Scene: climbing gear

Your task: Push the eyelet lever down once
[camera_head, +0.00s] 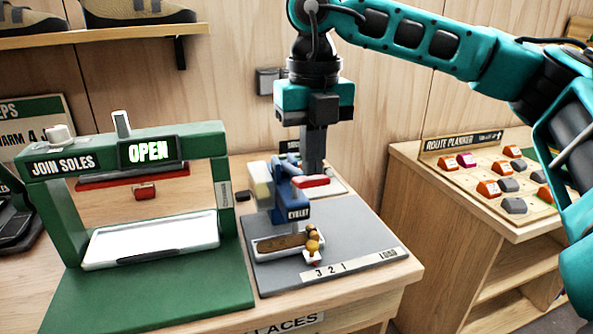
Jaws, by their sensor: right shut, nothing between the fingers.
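The blue eyelet press (293,208), marked EYELET, stands on a grey base plate. Its lever ends in a red handle (312,182) that sticks out to the right. My right gripper (314,168) points straight down, shut and empty, with its fingertips right at the red handle. I cannot tell whether they touch it or are just above or behind it. A brown strip (280,243) lies in a pale tray under the press, with small tan round pieces (313,240) at its right end. My left gripper is not in view.
The green JOIN SOLES press (228,170), its display reading OPEN, stands close on the left. The grey base plate (350,228) is bare to the right and carries a "3 2 1 LOAD" strip. A ROUTE PLANNER board (480,200) lies on a separate cabinet at right.

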